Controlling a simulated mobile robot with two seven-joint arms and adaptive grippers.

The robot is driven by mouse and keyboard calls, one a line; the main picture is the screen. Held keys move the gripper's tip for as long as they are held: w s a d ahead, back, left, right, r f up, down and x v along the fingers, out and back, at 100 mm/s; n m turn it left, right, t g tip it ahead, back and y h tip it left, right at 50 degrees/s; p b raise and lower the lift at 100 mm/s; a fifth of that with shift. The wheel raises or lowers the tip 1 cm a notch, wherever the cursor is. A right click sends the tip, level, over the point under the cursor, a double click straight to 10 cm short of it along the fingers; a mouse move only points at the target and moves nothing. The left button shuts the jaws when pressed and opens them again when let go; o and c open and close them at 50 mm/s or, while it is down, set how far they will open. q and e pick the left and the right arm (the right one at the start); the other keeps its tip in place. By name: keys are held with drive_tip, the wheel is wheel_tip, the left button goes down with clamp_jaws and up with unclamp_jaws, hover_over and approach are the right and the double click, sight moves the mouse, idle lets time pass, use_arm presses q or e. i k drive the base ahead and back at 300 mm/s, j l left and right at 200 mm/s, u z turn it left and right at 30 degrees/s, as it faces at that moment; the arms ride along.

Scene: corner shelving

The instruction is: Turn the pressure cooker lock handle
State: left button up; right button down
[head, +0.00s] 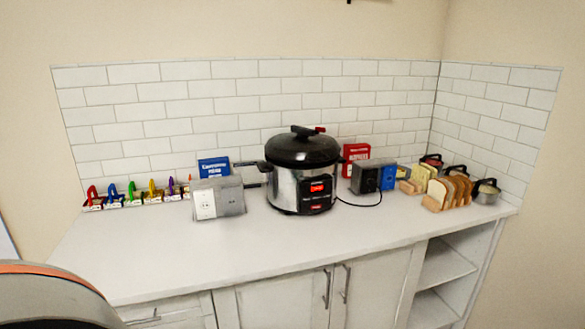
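The pressure cooker (288,186) stands upright on the white counter, near its middle. Its body is silver with a black front panel and red displays. A black domed lid (302,150) sits on top. The lock handle (305,131) is a black bar on top of the lid with a red tip at its right end. Dark side handles stick out to the left of the pot. Neither of my grippers shows in the head view, so nothing is seen touching the cooker.
A grey-white outlet box (218,199) and blue box (214,167) stand left of the cooker. A dark box (366,178), red box (355,153) and bread slices (437,195) stand right. Coloured padlock-like items (131,194) line the far left. The front counter (240,248) is clear.

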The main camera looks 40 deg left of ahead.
sight(302, 132)
drive_tip(key=u, duration=1.15)
